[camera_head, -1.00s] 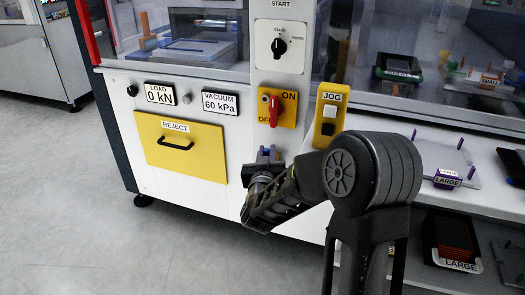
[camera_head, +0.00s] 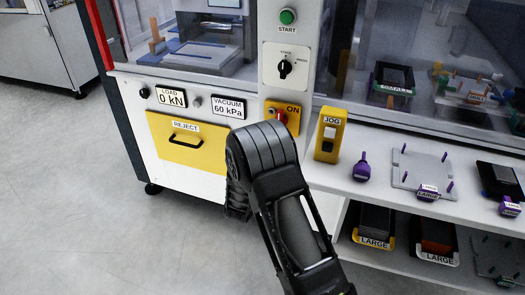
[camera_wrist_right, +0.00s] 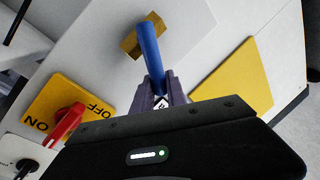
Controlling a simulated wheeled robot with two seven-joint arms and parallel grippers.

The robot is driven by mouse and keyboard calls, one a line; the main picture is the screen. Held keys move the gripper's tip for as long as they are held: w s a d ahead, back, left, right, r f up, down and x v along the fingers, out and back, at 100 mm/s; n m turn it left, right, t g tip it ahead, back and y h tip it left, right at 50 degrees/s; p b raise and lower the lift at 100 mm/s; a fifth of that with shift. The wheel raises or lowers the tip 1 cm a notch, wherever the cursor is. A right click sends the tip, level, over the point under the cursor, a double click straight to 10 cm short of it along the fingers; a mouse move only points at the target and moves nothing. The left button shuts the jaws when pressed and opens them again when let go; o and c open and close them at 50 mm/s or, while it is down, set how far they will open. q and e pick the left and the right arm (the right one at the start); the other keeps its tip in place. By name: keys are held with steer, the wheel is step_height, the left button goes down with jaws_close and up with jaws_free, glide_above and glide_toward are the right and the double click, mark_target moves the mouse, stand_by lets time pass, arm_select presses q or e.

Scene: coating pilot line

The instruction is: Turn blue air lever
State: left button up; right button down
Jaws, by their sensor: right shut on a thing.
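The blue air lever (camera_wrist_right: 150,50) shows in the right wrist view as a blue bar on a brass valve body (camera_wrist_right: 129,44), against the white machine panel. My right gripper (camera_wrist_right: 158,88) is shut on the lower end of the blue lever. In the head view my right arm covers the lever, and the gripper's fingertips are hidden behind it. My left gripper is in neither current view.
A red switch on a yellow ON/OFF plate (camera_wrist_right: 62,108) is close to the gripper; it also shows in the head view (camera_head: 290,115). Nearby are the yellow JOG box (camera_head: 330,135), the REJECT drawer (camera_head: 188,148) and a shelf with a purple-handled tool (camera_head: 361,170).

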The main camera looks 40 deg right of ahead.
steer(key=shift+w+a+f+n+g+p, duration=0.2)
steer(key=shift+a+f+n+g+p, duration=0.1)
steer(key=shift+n+p, duration=0.5)
steer(key=shift+w+f+n+g+p, duration=0.1)
steer(key=shift+f+n+g+p, duration=0.2)
steer(key=shift+f+n+p, duration=0.25)
steer(key=shift+f+n+g+h+p, duration=0.3)
steer(key=shift+f+n+h+p, duration=0.15)
steer(key=shift+f+n, duration=0.4)
steer(key=shift+r, duration=0.1)
steer(key=c, duration=1.3)
jaws_free()
steer(key=shift+c, duration=0.2)
steer(key=v, duration=0.7)
steer(key=shift+s+a+p, duration=0.2)
steer(key=shift+a+p, duration=0.1)
steer(key=shift+p, duration=0.05)
